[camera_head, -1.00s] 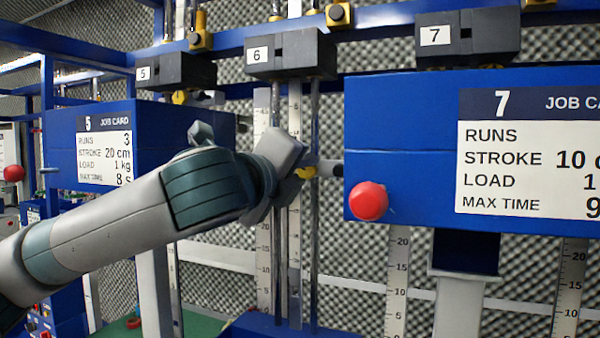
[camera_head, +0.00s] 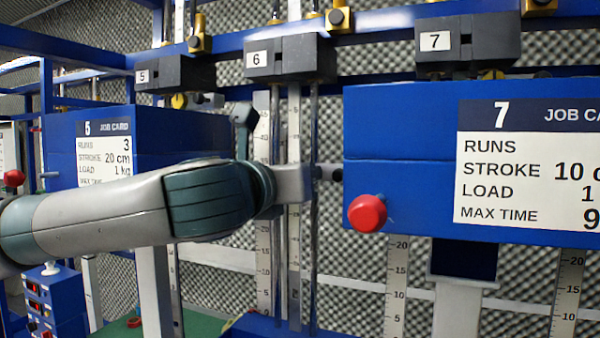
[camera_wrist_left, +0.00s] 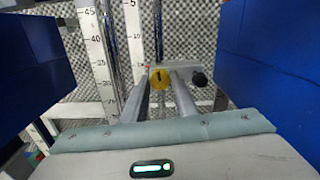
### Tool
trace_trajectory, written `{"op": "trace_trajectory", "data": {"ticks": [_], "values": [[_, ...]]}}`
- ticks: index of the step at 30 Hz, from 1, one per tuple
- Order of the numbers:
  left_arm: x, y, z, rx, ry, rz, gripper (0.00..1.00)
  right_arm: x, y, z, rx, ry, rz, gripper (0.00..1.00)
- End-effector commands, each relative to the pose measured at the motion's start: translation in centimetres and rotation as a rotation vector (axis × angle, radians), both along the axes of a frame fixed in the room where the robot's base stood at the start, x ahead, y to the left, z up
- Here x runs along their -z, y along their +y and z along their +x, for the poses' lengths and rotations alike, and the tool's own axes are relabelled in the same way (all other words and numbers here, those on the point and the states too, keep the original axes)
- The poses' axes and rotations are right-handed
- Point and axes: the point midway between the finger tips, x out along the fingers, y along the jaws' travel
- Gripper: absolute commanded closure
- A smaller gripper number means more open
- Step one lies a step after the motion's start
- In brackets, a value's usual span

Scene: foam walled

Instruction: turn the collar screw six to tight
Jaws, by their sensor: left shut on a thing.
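The yellow collar screw (camera_wrist_left: 160,78) with a dark slot mark shows in the left wrist view, on a grey collar bar (camera_wrist_left: 182,67) in front of the ruled scales. My left gripper (camera_wrist_left: 160,92) has one finger on each side of the screw head and is shut on it. In the head view my left gripper (camera_head: 300,182) is at the rods below the block labelled 6 (camera_head: 290,58); the screw is hidden there behind the gripper. The end of the collar bar (camera_head: 330,171) shows just right of it. My right gripper is not in view.
A blue box with job card 7 (camera_head: 400,120) and a red knob (camera_head: 367,213) stands close on the right. A blue box with job card 5 (camera_head: 160,135) is on the left. Vertical rods and scales (camera_head: 263,240) run behind my gripper. A black knob (camera_wrist_left: 199,79) sits beside the screw.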

Motion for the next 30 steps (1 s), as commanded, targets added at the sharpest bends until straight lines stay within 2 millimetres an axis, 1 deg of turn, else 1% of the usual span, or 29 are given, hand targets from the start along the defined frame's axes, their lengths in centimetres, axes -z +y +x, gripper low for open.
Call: {"op": "trace_trajectory", "data": {"ticks": [3,9,21,22,23,24,30], "values": [[0.22,-0.05,0.00,0.000,-0.016,0.053,0.97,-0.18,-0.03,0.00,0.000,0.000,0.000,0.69],[0.30,-0.06,0.00,0.001,-0.034,0.098,0.97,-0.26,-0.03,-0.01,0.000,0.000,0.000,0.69],[0.36,-0.07,0.00,0.001,-0.038,0.107,0.97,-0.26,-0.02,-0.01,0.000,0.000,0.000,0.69],[0.36,-0.07,0.00,0.001,-0.038,0.107,0.72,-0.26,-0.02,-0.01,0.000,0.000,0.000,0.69],[0.35,-0.07,0.00,0.001,-0.038,0.107,0.65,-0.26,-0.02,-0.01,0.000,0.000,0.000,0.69],[0.34,-0.07,0.00,0.001,-0.038,0.107,0.55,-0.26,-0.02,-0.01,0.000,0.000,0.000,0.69],[0.18,-0.04,0.00,0.001,-0.040,0.105,0.55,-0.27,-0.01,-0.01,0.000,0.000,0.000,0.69]]}}
